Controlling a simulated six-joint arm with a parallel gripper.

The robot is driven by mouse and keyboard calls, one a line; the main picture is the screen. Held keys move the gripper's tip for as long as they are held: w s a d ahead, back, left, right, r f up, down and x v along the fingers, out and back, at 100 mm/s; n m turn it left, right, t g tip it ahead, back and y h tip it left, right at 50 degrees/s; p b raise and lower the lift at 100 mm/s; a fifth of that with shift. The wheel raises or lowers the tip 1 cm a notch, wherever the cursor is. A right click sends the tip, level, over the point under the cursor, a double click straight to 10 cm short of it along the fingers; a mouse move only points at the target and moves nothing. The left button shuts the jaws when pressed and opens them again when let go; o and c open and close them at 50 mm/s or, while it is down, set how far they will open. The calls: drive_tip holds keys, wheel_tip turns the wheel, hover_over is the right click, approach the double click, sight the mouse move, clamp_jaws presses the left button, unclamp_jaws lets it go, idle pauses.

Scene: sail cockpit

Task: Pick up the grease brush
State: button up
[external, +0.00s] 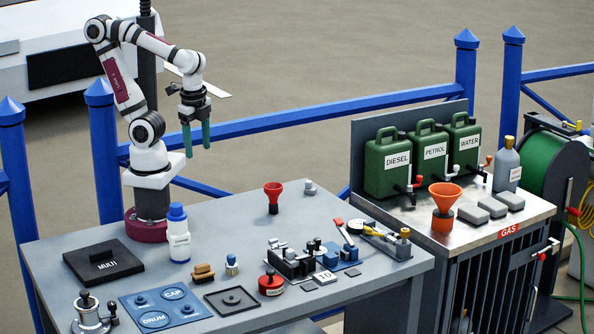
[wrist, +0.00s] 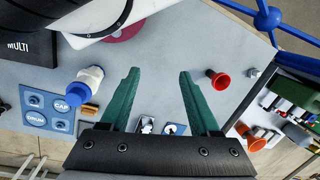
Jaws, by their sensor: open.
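A small tan-brown, brush-like block (external: 203,273) lies on the grey bench, right of the blue CAP/DRUM plate. It is partly visible in the wrist view (wrist: 90,110), beside the blue-capped bottle. A small upright piece with a blue and pale body (external: 232,265) stands just right of it. I cannot tell for sure which of these is the grease brush. My gripper (external: 197,145) hangs high above the back of the bench, well apart from both. Its green fingers, also in the wrist view (wrist: 159,73), are spread, with nothing between them.
A white bottle with a blue cap (external: 178,235) stands behind the brown block. A red funnel (external: 273,197), black MULTI plate (external: 104,262), dark square tray (external: 232,301) and red tin (external: 271,284) are around. Metal parts crowd the right side. The back middle of the bench is clear.

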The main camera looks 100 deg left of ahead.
drive_tip(key=n+h, duration=1.5)
drive_tip(key=n, duration=0.9)
approach(231, 257)
drive_tip(key=x, duration=0.9)
drive_tip(key=shift+s+d+f, duration=0.1)
drive_tip(key=shift+d+f, duration=0.1)
drive_tip(key=shift+f, duration=0.1)
clamp_jaws()
